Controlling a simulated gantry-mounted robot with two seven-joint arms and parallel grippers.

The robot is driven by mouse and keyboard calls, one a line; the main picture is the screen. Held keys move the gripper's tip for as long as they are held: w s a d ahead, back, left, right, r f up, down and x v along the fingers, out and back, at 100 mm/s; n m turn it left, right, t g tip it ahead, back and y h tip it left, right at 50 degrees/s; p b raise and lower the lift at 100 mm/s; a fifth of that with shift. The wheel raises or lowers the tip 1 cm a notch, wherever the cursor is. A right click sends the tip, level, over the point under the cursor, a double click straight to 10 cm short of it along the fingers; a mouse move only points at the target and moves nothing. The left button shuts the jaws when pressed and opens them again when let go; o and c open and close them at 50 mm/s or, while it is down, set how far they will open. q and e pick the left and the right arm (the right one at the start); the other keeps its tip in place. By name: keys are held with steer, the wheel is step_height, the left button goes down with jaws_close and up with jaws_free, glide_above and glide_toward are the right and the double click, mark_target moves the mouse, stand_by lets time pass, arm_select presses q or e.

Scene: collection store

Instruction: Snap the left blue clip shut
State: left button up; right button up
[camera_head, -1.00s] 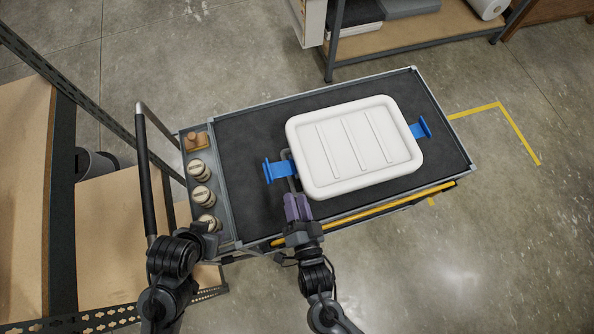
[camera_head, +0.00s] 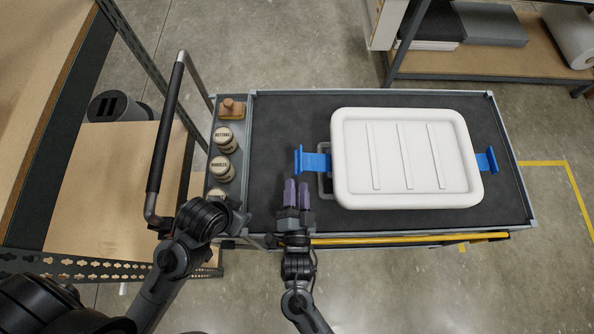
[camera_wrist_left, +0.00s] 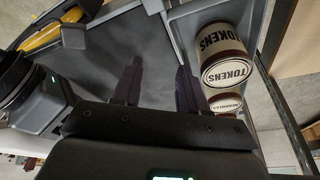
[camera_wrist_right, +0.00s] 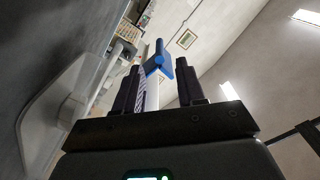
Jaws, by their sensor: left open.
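The left blue clip (camera_head: 314,161) sticks out flat from the left side of the white-lidded box (camera_head: 405,195), over a grey handle loop. Its wide end tab points left, away from the lid, so it stands open. My right gripper (camera_head: 297,184) is open, its purple fingers just below the clip's outer end and apart from it. In the right wrist view the blue clip (camera_wrist_right: 158,60) shows beyond and between the parted fingers (camera_wrist_right: 157,80). My left gripper (camera_wrist_left: 158,80) is open and empty beside the tokens jar (camera_wrist_left: 222,50); its fingers are hard to see in the head view.
The box stands on a dark-matted trolley (camera_head: 280,115). A right blue clip (camera_head: 487,160) also sticks out. A side tray holds labelled jars (camera_head: 222,168) and a wooden stamp-like item (camera_head: 231,107). A black push handle (camera_head: 167,125) stands at left. A yellow bar (camera_head: 400,239) runs along the front.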

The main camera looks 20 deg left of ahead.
mark_target(297, 173)
steer(key=shift+x, duration=2.65)
